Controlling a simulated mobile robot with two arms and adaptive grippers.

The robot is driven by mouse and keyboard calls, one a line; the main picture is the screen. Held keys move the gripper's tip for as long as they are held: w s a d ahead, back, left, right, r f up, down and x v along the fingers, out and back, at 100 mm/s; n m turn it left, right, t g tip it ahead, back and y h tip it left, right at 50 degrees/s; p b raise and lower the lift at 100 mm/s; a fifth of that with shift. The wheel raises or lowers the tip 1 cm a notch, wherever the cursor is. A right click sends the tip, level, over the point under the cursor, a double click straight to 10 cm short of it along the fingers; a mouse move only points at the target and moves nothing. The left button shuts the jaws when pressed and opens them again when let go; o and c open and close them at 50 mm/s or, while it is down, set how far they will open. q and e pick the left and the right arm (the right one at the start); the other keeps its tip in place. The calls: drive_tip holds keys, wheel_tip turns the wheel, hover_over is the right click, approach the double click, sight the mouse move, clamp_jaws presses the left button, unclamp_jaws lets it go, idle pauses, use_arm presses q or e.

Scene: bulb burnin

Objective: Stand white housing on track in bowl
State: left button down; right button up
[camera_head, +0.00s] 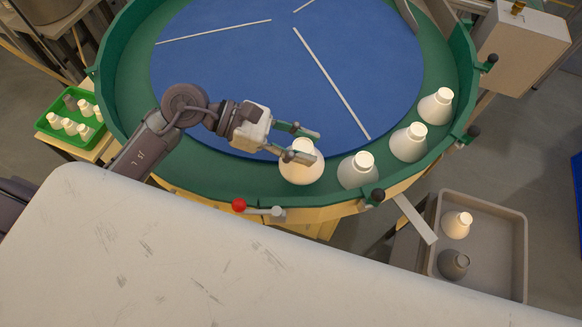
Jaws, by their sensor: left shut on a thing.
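A white bulb-shaped housing (300,174) is upright at the near side of the bowl (112,75), over the green track (215,172). My left gripper (310,146) reaches in from the left and is shut on its neck. I cannot tell whether its base touches the track. Three more pale housings stand upright along the track to the right: one close beside the held one (357,174), one further right (408,146) and one at the far right (434,108). My right gripper is not in view.
A blue disc (240,85) with thin pale bars fills the bowl's middle. A red-knobbed lever (239,205) sits on the near rim. A green tray (58,134) with several housings is left. A grey bin (510,236) with one white and one dark housing is right.

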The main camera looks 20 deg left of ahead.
sight(283, 169)
use_arm(q)
drive_tip(key=s+f, duration=0.1)
drive_tip(key=s+a, duration=0.1)
drive_tip(key=shift+s+f, duration=0.3)
drive_tip(key=shift+f, duration=0.05)
wheel_tip(283, 169, down, 4)
drive_tip(key=shift+a+r, duration=0.1)
drive_tip(key=shift+f, duration=0.25)
drive_tip(key=c, duration=1.2)
unclamp_jaws()
drive_tip(key=shift+f, duration=0.1)
drive_tip(key=o, duration=0.5)
